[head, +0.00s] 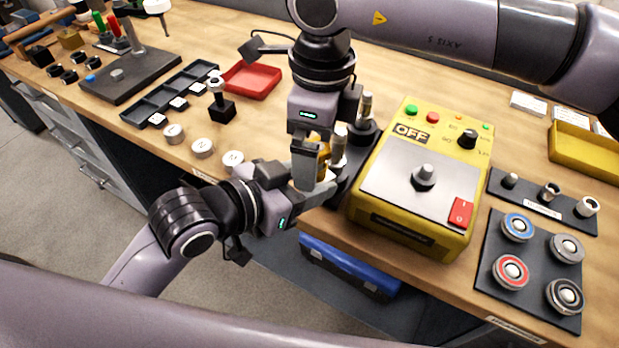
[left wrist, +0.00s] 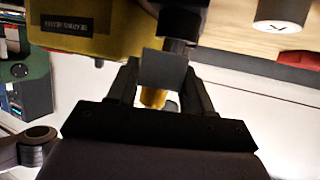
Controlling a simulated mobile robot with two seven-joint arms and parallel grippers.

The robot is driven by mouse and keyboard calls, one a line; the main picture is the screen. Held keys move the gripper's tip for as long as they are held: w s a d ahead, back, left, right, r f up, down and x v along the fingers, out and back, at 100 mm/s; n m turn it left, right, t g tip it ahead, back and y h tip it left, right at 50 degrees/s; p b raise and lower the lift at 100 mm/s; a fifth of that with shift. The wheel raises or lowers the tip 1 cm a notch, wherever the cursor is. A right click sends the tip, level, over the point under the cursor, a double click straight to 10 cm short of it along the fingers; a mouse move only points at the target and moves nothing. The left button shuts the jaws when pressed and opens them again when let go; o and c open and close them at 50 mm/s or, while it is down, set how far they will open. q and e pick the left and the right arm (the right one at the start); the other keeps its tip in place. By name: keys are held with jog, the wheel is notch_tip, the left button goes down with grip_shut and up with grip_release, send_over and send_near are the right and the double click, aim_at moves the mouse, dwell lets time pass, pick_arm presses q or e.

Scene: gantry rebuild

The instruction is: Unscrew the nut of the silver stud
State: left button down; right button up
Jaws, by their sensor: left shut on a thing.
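My left gripper (head: 318,186) comes in from the left at the bench's front edge. It is shut on a gold-coloured part (head: 324,160), which is mostly hidden between the two grippers. The gold part also shows between the fingers in the left wrist view (left wrist: 154,97). My right gripper (head: 313,158) reaches down from above at the same spot, with a grey finger against or close in front of the gold part. Whether it is open or shut is unclear. A silver stud (head: 339,143) stands just right of the grippers. Its nut cannot be made out.
A yellow tester box (head: 412,200) marked OFF stands close on the right. Behind the grippers is a second silver post (head: 367,104) in a dark holder. White round pieces (head: 203,148) and a red tray (head: 251,80) lie to the left. A ring board (head: 530,263) lies far right.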

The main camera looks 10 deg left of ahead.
jog(key=m, duration=0.3)
jog(key=shift+w+f+m, duration=0.15)
jog(key=shift+f+m, duration=0.15)
jog(key=m, duration=0.6)
jog(key=shift+d+f, duration=0.1)
jog(key=shift+d, duration=0.05)
jog(key=m, duration=0.5)
jog(key=shift+d+r+m+y, duration=0.25)
jog(key=shift+d+m, duration=0.45)
jog(key=shift+m, duration=0.4)
jog(key=shift+d+m, duration=0.1)
jog(key=shift+m, duration=0.3)
jog(key=shift+a+m, duration=0.45)
jog(key=shift+m, duration=0.15)
jog(key=shift+d, duration=0.1)
